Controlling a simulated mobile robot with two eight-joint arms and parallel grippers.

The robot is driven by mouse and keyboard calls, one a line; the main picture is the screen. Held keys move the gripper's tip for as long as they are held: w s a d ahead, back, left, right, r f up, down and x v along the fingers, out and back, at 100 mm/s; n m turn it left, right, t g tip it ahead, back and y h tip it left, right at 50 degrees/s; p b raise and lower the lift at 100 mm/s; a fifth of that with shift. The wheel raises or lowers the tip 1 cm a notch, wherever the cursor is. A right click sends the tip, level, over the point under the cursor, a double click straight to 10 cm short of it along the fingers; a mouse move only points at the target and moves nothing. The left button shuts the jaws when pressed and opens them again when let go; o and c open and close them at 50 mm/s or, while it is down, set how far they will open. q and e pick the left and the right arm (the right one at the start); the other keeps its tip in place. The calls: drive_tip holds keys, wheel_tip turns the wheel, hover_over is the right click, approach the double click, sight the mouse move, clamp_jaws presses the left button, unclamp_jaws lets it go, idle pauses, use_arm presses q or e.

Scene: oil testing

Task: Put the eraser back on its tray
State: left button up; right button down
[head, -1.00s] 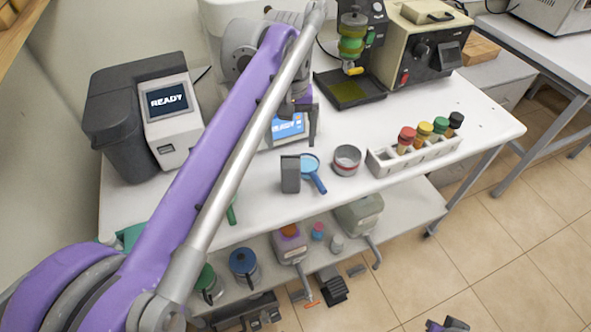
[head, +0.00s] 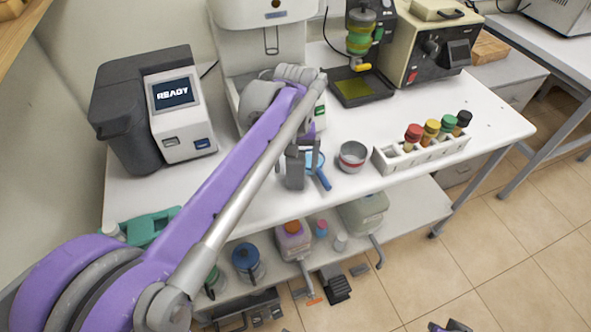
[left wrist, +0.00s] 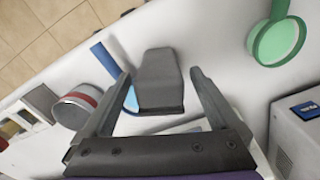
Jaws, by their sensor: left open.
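A dark grey block (head: 295,172), which may be the eraser, stands upright near the front edge of the white bench. It also shows in the left wrist view (left wrist: 159,82). My left gripper (head: 303,152) is open at the block. In the left wrist view, its two fingers (left wrist: 160,74) lie on either side of the block, and I see gaps between them and it. I cannot make out an eraser tray. A purple and dark part, perhaps my right gripper (head: 449,326), barely shows at the bottom edge; its jaws are unclear.
A blue-handled magnifier (head: 322,178) lies close beside the block. A round tin (head: 352,156) and a white rack (head: 425,150) of coloured-cap vials stand to the right. A READY machine (head: 175,115) stands at the left. A lower shelf (head: 410,212) holds bottles and cans.

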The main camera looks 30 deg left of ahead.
use_arm(q)
drive_tip(key=shift+r, duration=0.1)
clamp_jaws()
idle(0.3)
